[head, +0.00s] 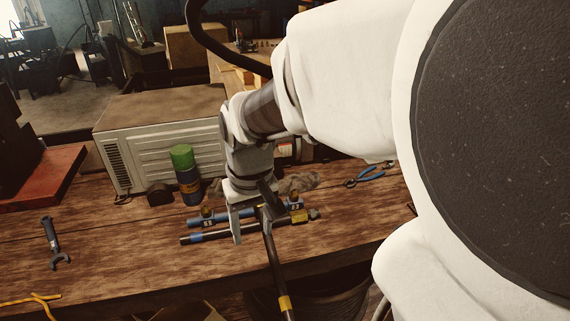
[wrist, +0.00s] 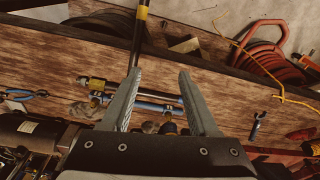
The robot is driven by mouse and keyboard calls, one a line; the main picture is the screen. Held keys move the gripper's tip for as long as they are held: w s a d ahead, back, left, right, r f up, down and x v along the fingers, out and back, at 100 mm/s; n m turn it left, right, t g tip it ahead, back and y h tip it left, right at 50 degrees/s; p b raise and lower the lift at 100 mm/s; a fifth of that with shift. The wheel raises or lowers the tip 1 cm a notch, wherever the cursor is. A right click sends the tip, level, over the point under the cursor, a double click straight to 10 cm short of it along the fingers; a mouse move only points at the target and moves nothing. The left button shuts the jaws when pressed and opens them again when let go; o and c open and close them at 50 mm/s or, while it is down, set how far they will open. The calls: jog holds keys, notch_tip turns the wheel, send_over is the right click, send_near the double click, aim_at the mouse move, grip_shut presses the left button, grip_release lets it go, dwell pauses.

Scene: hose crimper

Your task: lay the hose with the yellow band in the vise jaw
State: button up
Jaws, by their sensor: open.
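A slim black hose with a yellow band (head: 284,303) runs from beneath my gripper out past the bench's front edge. Its band also shows in the wrist view (wrist: 142,14), and its inner end is hidden behind the left finger there. My gripper (head: 254,226) points down over the bench, its fingers apart and nothing clearly clasped between them (wrist: 160,72). Below it lies a blue bar with two brass-coloured fittings (head: 222,221), possibly the vise. In front of that lies a black rod with a blue band and a brass end (head: 215,234). Contact between them is unclear.
A green-topped blue can (head: 188,178) stands behind the bar, before a beige metal box (head: 160,140). Blue-handled pliers (head: 367,175) lie right, a wrench (head: 54,243) left. A yellow cord (head: 30,299) lies at the front left. Bare wood (head: 120,240) lies between wrench and bar.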

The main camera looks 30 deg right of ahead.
jog(key=s+a+r+n+t, duration=0.1)
jog(key=s+a+r+t, duration=0.2)
jog(key=s+r, duration=0.4)
jog(key=shift+s+a+r+t, duration=0.2)
jog(key=shift+s+a+t, duration=0.15)
jog(key=shift+s+t, duration=0.3)
jog(key=shift+w, duration=0.15)
dwell(0.3)
